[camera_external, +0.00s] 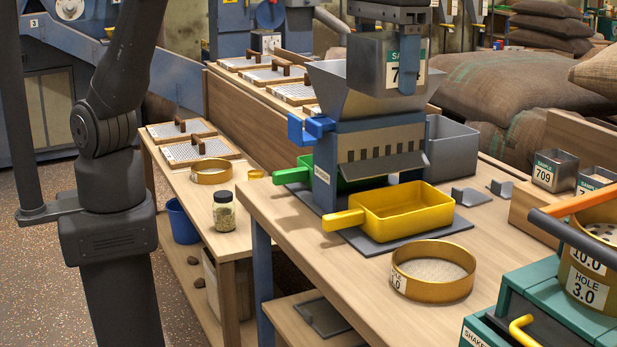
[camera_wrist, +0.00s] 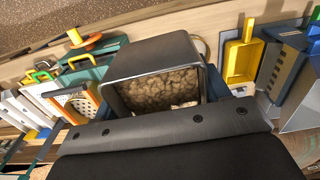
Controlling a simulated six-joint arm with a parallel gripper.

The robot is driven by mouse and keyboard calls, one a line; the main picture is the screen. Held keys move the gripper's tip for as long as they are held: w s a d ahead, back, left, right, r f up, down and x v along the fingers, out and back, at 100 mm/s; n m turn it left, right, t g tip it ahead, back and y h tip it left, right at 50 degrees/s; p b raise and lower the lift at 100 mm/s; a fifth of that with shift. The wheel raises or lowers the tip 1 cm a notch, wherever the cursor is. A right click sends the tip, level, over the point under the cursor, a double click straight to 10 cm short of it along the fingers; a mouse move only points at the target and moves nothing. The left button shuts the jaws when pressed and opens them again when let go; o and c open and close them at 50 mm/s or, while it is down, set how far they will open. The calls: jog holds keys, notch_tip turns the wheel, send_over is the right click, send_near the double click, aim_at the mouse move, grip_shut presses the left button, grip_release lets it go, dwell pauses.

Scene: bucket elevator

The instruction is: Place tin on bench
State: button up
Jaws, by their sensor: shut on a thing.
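The grey metal tin (camera_external: 368,66) has a pale label with green lettering, partly covered by a blue finger. My gripper (camera_external: 408,68) is shut on it and holds it raised, roughly upright, in front of the grey hopper in the external view. In the wrist view the tin (camera_wrist: 158,62) is open-topped with brown grainy contents (camera_wrist: 165,88), and my gripper (camera_wrist: 160,100) has blue fingers at its sides. The wooden bench (camera_external: 300,245) lies below, with bare wood at its front left. The tin's underside and its exact height above the bench are hidden.
A splitter with a grey hopper (camera_external: 327,89) stands on the bench, with a yellow pan (camera_external: 403,209) and green pan (camera_external: 305,172) at its base. A brass sieve (camera_external: 433,270) and teal shaker (camera_external: 540,300) are nearer. Other tins (camera_external: 555,170) stand in a wooden rack at right.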

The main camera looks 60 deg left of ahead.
aim_at(372, 93)
jog(key=s+d, duration=0.1)
jog(key=s, duration=0.2)
jog(key=shift+d+f, duration=0.1)
jog(key=shift+d, duration=0.25)
notch_tip(372, 93, down, 25)
jog(key=w+f, duration=0.2)
jog(key=w, duration=0.2)
jog(key=w+f, duration=0.3)
jog(key=w, duration=0.1)
jog(key=w+a+f, duration=0.1)
jog(key=w+f, duration=0.1)
jog(key=w, duration=0.2)
jog(key=shift+f, duration=2.4)
jog(key=shift+f, duration=0.1)
jog(key=o, duration=1.1)
notch_tip(372, 93, up, 12)
jog(key=shift+r, duration=0.1)
